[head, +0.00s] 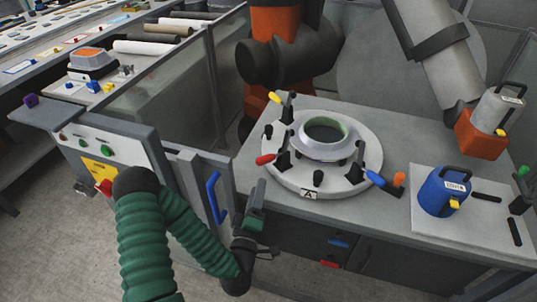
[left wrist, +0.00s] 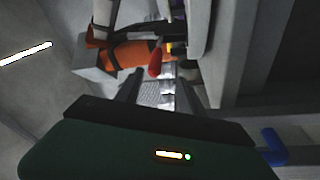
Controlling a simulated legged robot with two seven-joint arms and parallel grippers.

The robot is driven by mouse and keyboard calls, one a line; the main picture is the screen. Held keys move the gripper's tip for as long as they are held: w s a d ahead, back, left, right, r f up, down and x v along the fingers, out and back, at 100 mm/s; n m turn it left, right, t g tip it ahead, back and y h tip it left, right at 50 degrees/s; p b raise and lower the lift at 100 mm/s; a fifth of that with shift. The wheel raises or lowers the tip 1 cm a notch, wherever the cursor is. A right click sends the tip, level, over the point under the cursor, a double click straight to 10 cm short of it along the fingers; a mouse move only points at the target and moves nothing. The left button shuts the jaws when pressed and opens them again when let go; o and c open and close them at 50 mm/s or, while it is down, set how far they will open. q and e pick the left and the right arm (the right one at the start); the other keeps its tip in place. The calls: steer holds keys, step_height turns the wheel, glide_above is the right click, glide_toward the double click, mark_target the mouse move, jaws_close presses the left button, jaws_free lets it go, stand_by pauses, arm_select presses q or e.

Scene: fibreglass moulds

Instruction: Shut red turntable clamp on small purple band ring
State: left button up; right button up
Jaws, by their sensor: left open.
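The red turntable clamp (head: 283,160) stands on the left front of the white round turntable (head: 345,186). Its red handle (head: 265,159) points outward to the left. The pale ring (head: 306,142) with a thin purplish band low on its side sits at the turntable's middle. My left gripper (head: 259,190) is open and empty, in front of the bench edge, below and apart from the red handle. In the left wrist view a red handle (left wrist: 155,63) shows beyond the fingers (left wrist: 157,88). My right gripper is not in view.
Other clamps have a yellow handle (head: 274,97) and a blue handle (head: 375,178). A blue canister (head: 437,195) stands on a pale plate at right. A blue door handle (head: 214,197) is left of my gripper. A grey-orange industrial arm (head: 278,50) stands behind.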

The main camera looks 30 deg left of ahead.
mark_target(267, 155)
arm_select(q)
steer(key=b+x, duration=0.2)
steer(key=x, duration=0.2)
steer(key=b+x, duration=0.3)
steer(key=x, duration=0.2)
steer(key=b+x, duration=0.3)
steer(key=x, duration=0.2)
steer(key=shift+w+d+r, duration=0.15)
steer(key=shift+w+r, duration=0.05)
steer(key=shift+r, duration=0.15)
steer(key=c, duration=1)
jaws_close()
steer(key=shift+s+f, duration=0.1)
steer(key=shift+f, duration=0.1)
